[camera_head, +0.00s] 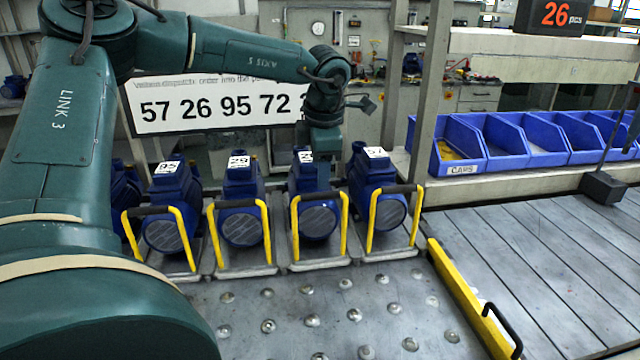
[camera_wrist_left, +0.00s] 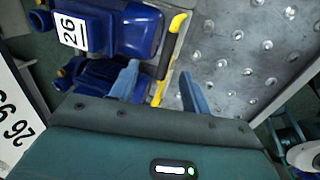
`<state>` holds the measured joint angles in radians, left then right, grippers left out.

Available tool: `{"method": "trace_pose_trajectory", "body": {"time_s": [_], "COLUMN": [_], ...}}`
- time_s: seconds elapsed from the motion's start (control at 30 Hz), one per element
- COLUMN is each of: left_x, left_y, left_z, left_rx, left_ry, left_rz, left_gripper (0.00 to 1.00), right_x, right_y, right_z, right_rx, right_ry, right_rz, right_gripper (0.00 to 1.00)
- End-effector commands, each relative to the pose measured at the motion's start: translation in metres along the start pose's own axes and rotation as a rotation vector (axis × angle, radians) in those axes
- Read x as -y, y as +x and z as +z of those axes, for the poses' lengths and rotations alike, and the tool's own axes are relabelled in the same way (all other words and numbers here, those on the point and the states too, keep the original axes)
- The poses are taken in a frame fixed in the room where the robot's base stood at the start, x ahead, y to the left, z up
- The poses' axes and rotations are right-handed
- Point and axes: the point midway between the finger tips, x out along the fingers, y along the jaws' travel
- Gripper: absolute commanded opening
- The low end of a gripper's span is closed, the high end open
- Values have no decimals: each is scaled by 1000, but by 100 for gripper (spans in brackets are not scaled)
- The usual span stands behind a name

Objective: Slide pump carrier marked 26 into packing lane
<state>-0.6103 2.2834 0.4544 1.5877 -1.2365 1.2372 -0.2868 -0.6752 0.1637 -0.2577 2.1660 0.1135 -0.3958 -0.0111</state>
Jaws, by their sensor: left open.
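The pump carrier marked 26 shows in the left wrist view (camera_wrist_left: 130,30), a blue pump with a white label; its yellow handle has a black grip (camera_wrist_left: 167,58). In the head view it appears to be the third carrier from the left (camera_head: 318,222), its label partly hidden by my left gripper (camera_head: 324,158). That gripper is open just above the carrier; in the left wrist view the handle shows between its fingers (camera_wrist_left: 160,88), but I cannot tell whether they reach around it. The packing lane appears to be the slatted surface (camera_head: 540,260) at right. My right gripper is not in view.
Carriers marked 95 (camera_head: 165,215) and 57 (camera_head: 382,208) and another (camera_head: 240,225) stand in the row. A studded metal plate (camera_head: 300,320) lies clear in front. A yellow bar (camera_head: 462,290) with a black handle separates it from the slats. Blue bins (camera_head: 500,140) stand behind.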

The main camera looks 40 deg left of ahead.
Motion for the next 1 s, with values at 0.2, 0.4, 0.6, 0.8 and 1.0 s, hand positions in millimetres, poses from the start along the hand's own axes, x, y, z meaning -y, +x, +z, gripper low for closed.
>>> {"method": "trace_pose_trajectory", "body": {"time_s": [0.2, 0.4, 0.6, 0.8, 1.0], "left_x": [6, 10, 9, 9, 9], "left_y": [40, 66, 73, 73, 73], "left_z": [0, 0, 0, 0, 0], "left_rx": [0, 0, 1, 1, 1], "left_ry": [2, 0, 1, 1, 1], "left_rz": [-1, 1, 2, 1, 1], "left_gripper": [47, 47, 47, 47, 37], "right_x": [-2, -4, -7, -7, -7], "right_y": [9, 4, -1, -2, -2], "right_z": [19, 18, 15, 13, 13], "right_rx": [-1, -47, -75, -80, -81], "right_ry": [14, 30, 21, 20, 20], "right_rz": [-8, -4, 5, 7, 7], "right_gripper": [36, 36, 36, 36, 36]}}
